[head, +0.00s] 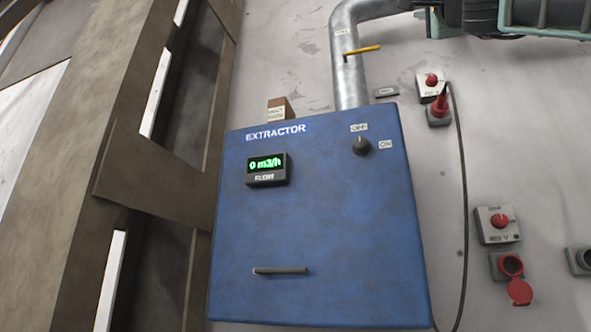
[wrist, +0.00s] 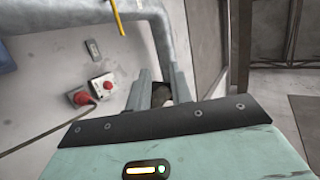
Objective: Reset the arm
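My gripper (wrist: 160,78) shows in the wrist view, with two grey fingers standing apart beyond a black plate and a pale teal body. The fingers are open, with a gap between them and no held object visible. A small dark shape lies in the gap near the finger bases; I cannot tell what it is. In the head view, part of my teal and dark arm (head: 545,14) reaches in at the top right, above the blue extractor box and right of the pipe. The fingertips are not clear there.
The blue extractor box (head: 315,220) has an OFF/ON knob (head: 362,146) and a display (head: 267,169) reading 0 m3/h. A grey pipe (head: 348,75) with a yellow lever (head: 362,50) rises behind it. Red-knobbed switch boxes (head: 498,224) and sockets are on the wall. Brown beams stand left.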

